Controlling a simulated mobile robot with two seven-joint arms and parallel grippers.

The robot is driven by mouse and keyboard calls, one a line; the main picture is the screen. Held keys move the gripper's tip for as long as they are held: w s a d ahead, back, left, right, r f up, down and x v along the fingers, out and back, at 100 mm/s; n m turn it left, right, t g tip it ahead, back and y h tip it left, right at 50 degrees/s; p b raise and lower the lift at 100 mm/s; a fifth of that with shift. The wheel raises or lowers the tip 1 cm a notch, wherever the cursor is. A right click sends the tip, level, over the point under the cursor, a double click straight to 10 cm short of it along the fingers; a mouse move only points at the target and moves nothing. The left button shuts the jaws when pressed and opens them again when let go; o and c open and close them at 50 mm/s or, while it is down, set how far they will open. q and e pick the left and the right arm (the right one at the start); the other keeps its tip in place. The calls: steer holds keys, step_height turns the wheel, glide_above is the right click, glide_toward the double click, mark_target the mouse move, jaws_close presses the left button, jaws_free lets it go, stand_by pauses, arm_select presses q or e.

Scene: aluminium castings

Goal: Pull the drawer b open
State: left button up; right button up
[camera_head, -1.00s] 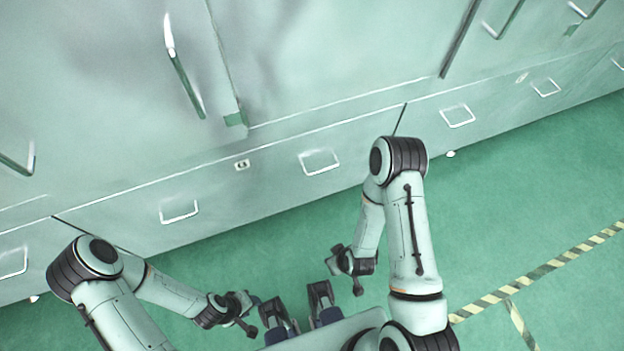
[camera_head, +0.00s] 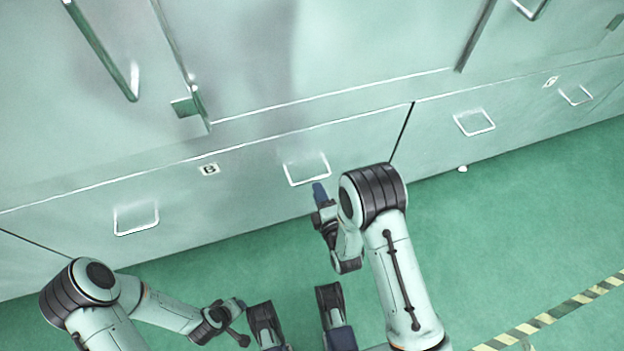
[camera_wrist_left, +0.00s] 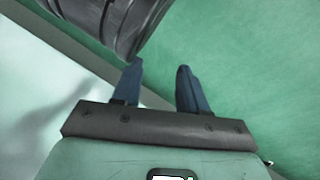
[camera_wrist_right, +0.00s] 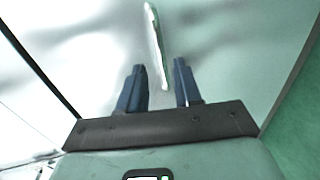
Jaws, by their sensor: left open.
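Drawer b (camera_head: 235,205) is the low, wide pale-green front with a small B label (camera_head: 209,169) at its top edge; it looks shut. It has a left handle (camera_head: 136,218) and a right handle (camera_head: 307,168), both pale U-shaped bars. My right gripper (camera_head: 319,190) is just below the right handle. In the right wrist view my right gripper (camera_wrist_right: 159,75) is open, with a handle bar (camera_wrist_right: 156,45) ahead between its fingers and not gripped. In the left wrist view my left gripper (camera_wrist_left: 159,75) is open and empty, away from the handles.
A neighbouring drawer front with a handle (camera_head: 474,122) continues to the right past a dark vertical gap. Upper cabinet doors with long handles (camera_head: 100,50) stand above. The green floor (camera_head: 520,220) is open, with a striped line (camera_head: 555,318).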

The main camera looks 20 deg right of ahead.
mark_target(313, 179)
steer(key=b+x, duration=0.1)
steer(key=x, duration=0.5)
steer(key=shift+w+f, duration=0.1)
steer(key=shift+w, duration=0.2)
arm_select(q)
steer(key=shift+g, duration=0.7)
steer(key=s+f, duration=0.3)
steer(key=shift+s+a, duration=0.2)
arm_select(e)
jaws_close()
